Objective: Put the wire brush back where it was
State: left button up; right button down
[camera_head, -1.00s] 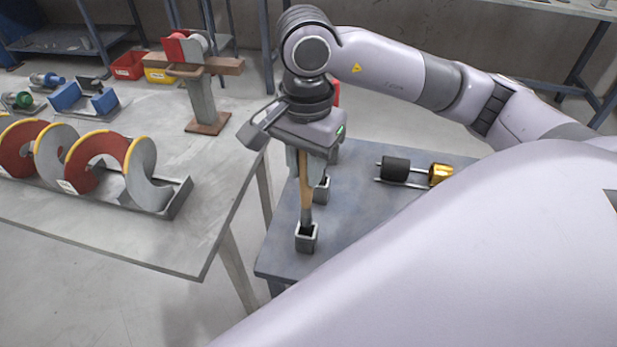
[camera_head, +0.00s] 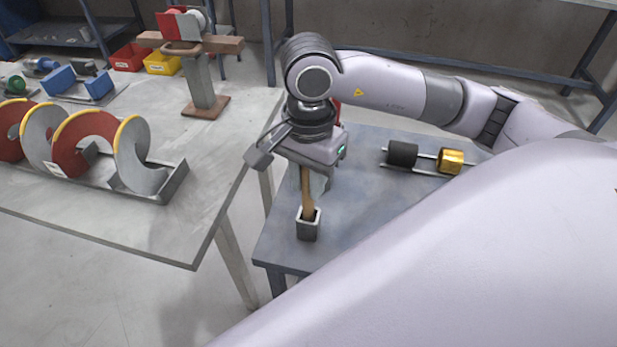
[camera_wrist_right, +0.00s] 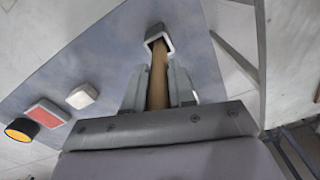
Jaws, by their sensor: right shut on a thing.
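My right gripper (camera_head: 307,190) is shut on the wire brush (camera_head: 307,199) by its wooden handle and holds it nearly upright. The brush's lower end is inside the mouth of a small square grey holder (camera_head: 308,229) near the front left corner of the blue-grey bench (camera_head: 285,247). In the right wrist view the handle (camera_wrist_right: 158,78) runs between the fingers (camera_wrist_right: 157,92) down into the holder's opening (camera_wrist_right: 158,37). The brush's bristles are hidden. My left gripper is not in view.
A black roller (camera_head: 402,153) and a gold cylinder (camera_head: 450,161) lie on rails on the bench, right of the gripper. The grey table (camera_head: 150,228) with an auger (camera_head: 80,140) stands to the left across a gap.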

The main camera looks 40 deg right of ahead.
jog(key=c, duration=0.9)
grip_release()
jog(key=shift+f, duration=0.1)
jog(key=shift+c, duration=0.2)
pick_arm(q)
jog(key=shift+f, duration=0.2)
pick_arm(e)
jog(key=shift+r+p, duration=0.35)
jog(key=shift+r, duration=0.15)
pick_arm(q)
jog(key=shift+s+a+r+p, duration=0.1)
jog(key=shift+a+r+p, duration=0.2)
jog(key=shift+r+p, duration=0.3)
pick_arm(e)
notch_tip(320, 180, up, 11)
jog(key=shift+r, duration=0.2)
